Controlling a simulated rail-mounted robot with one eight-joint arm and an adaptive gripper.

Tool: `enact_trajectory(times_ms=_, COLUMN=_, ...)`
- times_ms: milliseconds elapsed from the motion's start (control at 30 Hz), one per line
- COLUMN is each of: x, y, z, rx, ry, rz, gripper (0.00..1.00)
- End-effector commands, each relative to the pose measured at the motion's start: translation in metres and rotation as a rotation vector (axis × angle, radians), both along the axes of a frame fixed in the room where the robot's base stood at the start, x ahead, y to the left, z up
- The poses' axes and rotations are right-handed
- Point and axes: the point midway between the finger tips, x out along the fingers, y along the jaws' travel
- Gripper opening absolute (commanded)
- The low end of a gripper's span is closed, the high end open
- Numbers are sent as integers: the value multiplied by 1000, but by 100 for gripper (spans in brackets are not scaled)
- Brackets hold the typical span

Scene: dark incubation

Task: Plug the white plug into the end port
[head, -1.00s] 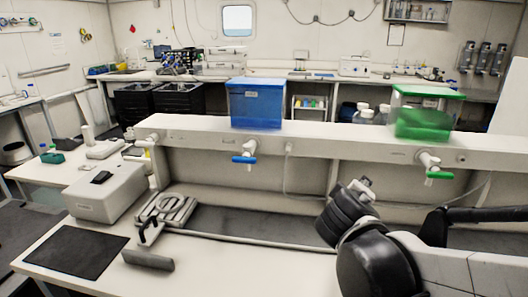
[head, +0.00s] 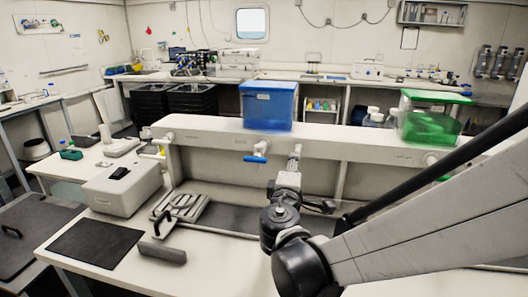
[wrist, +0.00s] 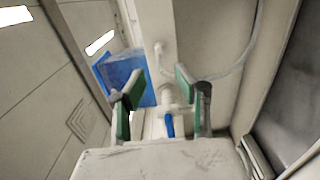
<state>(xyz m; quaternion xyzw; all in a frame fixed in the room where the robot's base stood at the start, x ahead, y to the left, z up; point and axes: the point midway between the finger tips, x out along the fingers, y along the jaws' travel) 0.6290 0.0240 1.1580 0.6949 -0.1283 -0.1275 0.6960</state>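In the wrist view a white plug (wrist: 158,48) sits on the face of the white raised shelf, with a pale cable looping right from it. My gripper (wrist: 160,76) is open and empty, its green-padded fingers spread a little short of the plug. In the head view my gripper (head: 294,158) is at the shelf front, right of the blue-handled tap, and the plug is hidden behind it. A small fitting (head: 168,137) shows at the shelf's left end; I cannot tell whether it is the end port.
A blue tank (head: 268,106) and a green-lidded tank (head: 432,118) stand on the shelf (head: 350,146). The blue-handled tap (head: 256,156) juts out close to my gripper. A grey box (head: 122,186), dark mat (head: 95,242) and handled tool (head: 163,252) lie on the bench at left.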

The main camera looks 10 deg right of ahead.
Motion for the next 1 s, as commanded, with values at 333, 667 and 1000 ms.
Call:
enact_trajectory(times_ms=333, x=12, y=-5, z=0, rx=1, ry=1, rz=-1, gripper=31)
enact_trajectory(times_ms=667, x=51, y=-20, z=-1, rx=2, ry=2, rz=-2, gripper=31)
enact_trajectory(times_ms=1000, x=80, y=-31, z=-1, rx=1, ry=1, rz=0, gripper=31)
